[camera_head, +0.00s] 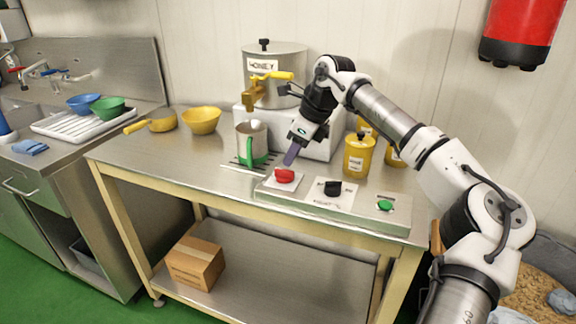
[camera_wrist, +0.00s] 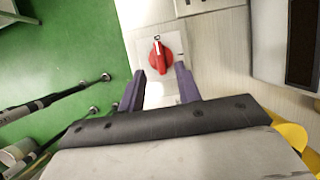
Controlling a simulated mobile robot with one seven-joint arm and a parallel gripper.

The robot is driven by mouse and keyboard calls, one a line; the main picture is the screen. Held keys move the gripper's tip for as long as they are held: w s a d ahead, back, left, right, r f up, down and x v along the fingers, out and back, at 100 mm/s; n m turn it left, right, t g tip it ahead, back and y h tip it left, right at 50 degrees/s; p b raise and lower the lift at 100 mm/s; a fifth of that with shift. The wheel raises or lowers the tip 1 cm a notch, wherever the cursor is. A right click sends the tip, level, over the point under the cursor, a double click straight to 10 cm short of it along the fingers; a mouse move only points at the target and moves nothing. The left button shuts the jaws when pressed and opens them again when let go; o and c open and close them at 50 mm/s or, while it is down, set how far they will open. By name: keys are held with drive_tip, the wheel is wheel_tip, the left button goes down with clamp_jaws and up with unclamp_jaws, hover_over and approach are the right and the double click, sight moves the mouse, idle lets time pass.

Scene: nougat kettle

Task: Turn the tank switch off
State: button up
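A red rotary knob (camera_head: 284,175) sits on a white plate at the left end of a metal control panel (camera_head: 310,201) on the table. The wrist view shows the red knob (camera_wrist: 160,58) with a small pale mark at its upper end. A black knob (camera_head: 332,188) is in the panel's middle. The print on the labels is too small to read. A steel tank (camera_head: 275,85) labelled HONEY stands behind. My gripper (camera_head: 291,155) is just above the red knob, pointing down. Its purple fingers (camera_wrist: 161,85) are apart, with the knob ahead between their tips and nothing held.
A green button (camera_head: 385,205) is at the panel's right end. A mug with a green handle (camera_head: 252,145) stands left of my gripper. Yellow canisters (camera_head: 358,154) stand right, behind the panel. A yellow bowl (camera_head: 201,120) and pan (camera_head: 162,122) are farther left.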

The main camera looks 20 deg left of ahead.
drive_tip(key=v, duration=0.9)
drive_tip(key=shift+f, duration=0.1)
